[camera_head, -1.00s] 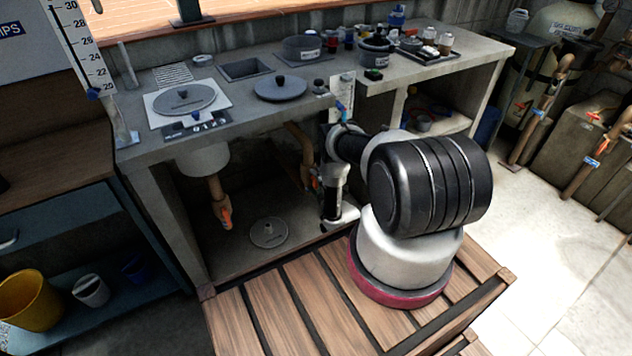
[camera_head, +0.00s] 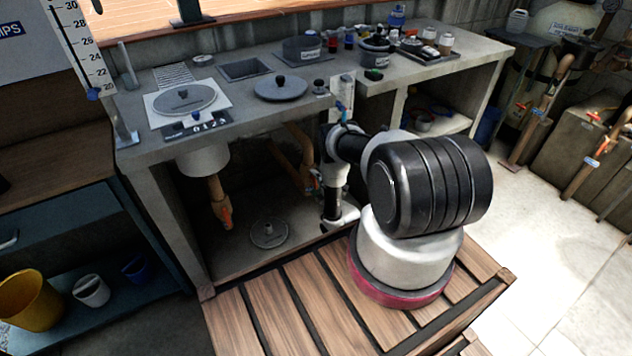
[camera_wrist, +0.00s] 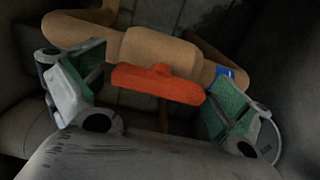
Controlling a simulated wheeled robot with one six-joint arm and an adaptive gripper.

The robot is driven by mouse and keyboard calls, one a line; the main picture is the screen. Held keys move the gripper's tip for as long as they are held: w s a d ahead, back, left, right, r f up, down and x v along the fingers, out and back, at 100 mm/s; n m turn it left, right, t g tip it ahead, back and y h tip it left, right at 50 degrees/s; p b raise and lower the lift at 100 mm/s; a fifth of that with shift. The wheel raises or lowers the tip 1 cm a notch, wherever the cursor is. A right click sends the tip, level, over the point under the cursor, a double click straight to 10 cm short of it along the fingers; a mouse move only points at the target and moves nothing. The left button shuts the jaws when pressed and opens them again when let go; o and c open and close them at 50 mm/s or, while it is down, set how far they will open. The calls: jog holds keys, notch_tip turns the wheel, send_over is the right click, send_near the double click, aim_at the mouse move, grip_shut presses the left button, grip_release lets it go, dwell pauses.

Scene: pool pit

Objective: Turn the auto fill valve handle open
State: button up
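In the wrist view an orange valve handle (camera_wrist: 158,87) lies in front of a tan pipe with a thicker valve body (camera_wrist: 160,48). The handle runs nearly level, tilted slightly down to the right, roughly along the pipe. My gripper (camera_wrist: 153,84) is open, with one green-padded finger beyond each end of the handle. Small gaps show between the pads and the handle. In the head view my arm reaches under the counter beside a curved tan pipe (camera_head: 283,163). My fingers and the handle are mostly hidden or too small to make out there.
Another tan pipe with an orange handle (camera_head: 226,217) hangs to the left under the counter (camera_head: 240,122). A round lid (camera_head: 268,233) lies on the floor below. The counter's side walls and top enclose the space. A blue tag (camera_wrist: 226,72) sits by the pipe's right end.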

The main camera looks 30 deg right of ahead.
jog(key=shift+s, duration=0.1)
jog(key=s, duration=1.1)
jog(key=shift+s+d, duration=0.15)
jog(key=shift+s, duration=0.25)
